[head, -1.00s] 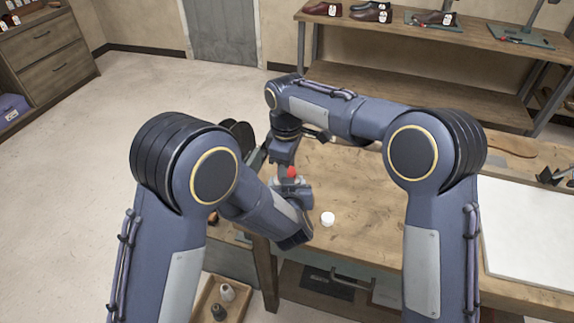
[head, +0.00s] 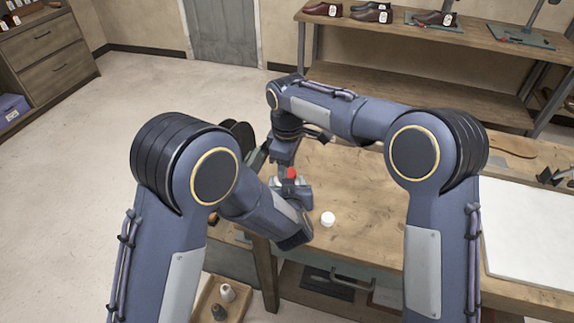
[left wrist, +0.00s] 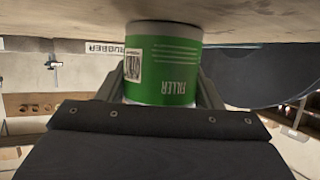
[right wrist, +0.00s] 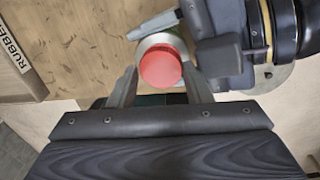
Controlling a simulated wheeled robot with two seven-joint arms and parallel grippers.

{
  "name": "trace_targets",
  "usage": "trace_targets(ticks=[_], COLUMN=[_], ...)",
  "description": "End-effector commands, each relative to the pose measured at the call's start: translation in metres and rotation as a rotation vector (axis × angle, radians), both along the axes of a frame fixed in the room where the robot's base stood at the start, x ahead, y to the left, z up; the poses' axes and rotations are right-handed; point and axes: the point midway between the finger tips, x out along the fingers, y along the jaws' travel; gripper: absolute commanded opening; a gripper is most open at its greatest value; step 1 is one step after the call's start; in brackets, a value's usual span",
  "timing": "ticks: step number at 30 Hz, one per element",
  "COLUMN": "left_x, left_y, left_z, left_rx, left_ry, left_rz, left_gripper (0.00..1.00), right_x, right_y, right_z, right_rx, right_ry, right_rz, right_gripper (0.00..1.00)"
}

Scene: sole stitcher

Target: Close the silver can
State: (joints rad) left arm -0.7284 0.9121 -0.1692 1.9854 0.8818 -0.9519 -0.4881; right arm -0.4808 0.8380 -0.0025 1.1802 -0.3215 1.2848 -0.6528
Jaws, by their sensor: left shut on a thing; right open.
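The can shows in the left wrist view (left wrist: 162,62) with a green FILLER label and a pale rim, its lettering upside down in the picture. My left gripper (left wrist: 163,84) is shut on its sides. A red round lid (right wrist: 161,67) shows over the can's silver rim in the right wrist view, and as a small red spot in the head view (head: 291,173). I cannot tell whether it is fully seated. My right gripper (right wrist: 160,80) is open, with its fingers on either side of the red lid. In the head view the arms hide most of the can.
A small white round object (head: 328,219) lies on the wooden bench (head: 365,225) right of the grippers. A white board (head: 530,240) lies farther right. Shoes stand on the rear shelf (head: 420,45). A tray with bottles (head: 212,300) is low at front.

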Motion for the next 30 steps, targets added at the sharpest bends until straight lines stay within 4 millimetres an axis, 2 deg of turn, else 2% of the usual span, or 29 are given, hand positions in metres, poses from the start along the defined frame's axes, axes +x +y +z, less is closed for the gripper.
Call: trace_targets(ticks=[1, 11, 14, 21, 30], left_x=[0.002, 0.002, 0.002, 0.002, 0.001], left_y=[-0.002, -0.002, -0.002, 0.0, 0.002], left_z=[0.006, 0.006, 0.006, 0.004, 0.0], left_rx=[-0.003, -0.003, -0.003, -0.003, 0.0], left_ry=[-0.017, -0.017, -0.017, -0.01, -0.001], left_rz=[-0.002, -0.002, -0.002, 0.002, 0.004], left_gripper=[0.18, 0.18, 0.18, 0.18, 0.18], right_x=[-0.005, -0.005, -0.005, -0.006, -0.007], right_y=[-0.002, -0.002, -0.002, 0.0, 0.001], right_z=[-0.015, -0.015, -0.008, 0.024, 0.032], right_rx=[-0.016, -0.017, -0.017, -0.014, -0.011], right_ry=[0.027, 0.027, 0.027, 0.027, 0.026], right_rz=[0.003, 0.003, 0.003, 0.007, 0.009], right_gripper=[0.48, 0.48, 0.48, 0.48, 0.48])
